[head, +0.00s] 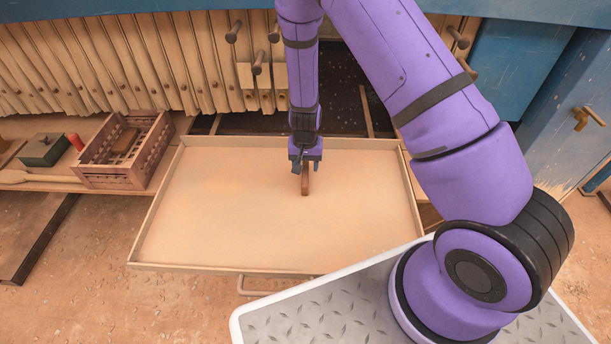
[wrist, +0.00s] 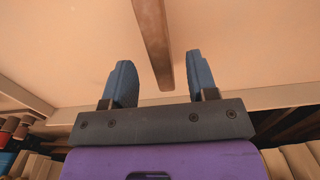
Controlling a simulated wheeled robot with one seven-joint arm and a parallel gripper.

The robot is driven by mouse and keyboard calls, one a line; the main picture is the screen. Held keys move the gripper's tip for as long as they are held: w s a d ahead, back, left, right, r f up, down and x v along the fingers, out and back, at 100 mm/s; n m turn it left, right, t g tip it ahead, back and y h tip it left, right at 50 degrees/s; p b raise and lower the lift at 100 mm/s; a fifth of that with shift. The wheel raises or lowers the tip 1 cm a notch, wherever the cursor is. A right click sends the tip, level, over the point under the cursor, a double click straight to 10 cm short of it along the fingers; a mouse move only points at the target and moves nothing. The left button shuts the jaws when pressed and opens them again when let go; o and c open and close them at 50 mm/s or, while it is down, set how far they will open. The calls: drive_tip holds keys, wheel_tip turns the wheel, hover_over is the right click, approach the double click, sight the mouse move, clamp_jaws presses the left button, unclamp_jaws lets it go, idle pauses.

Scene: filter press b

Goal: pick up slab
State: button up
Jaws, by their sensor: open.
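A narrow dark brown slab (head: 305,180) is in the wide, shallow tan tray (head: 230,215), near the middle of its back half. My gripper (head: 305,166) points down right over it, and its fingers hide part of the slab's far end. In the wrist view, the slab (wrist: 153,40) runs from the top edge down to the gap between my two blue fingers (wrist: 160,70). The fingers are open, with space on both sides of the slab, and neither appears to touch it. I cannot tell how high they are above the tray floor.
At left, a slatted wooden crate (head: 92,170) holds a brown block (head: 126,140). Beside it are a green box (head: 44,150) and a red item (head: 76,142). Upright plates with protruding pegs (head: 257,62) line the back. The tray has low rims; its floor is otherwise clear.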

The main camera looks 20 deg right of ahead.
sight(305, 169)
drive_tip(key=shift+f, duration=2.55)
clamp_jaws()
drive_tip(key=shift+r, duration=0.1)
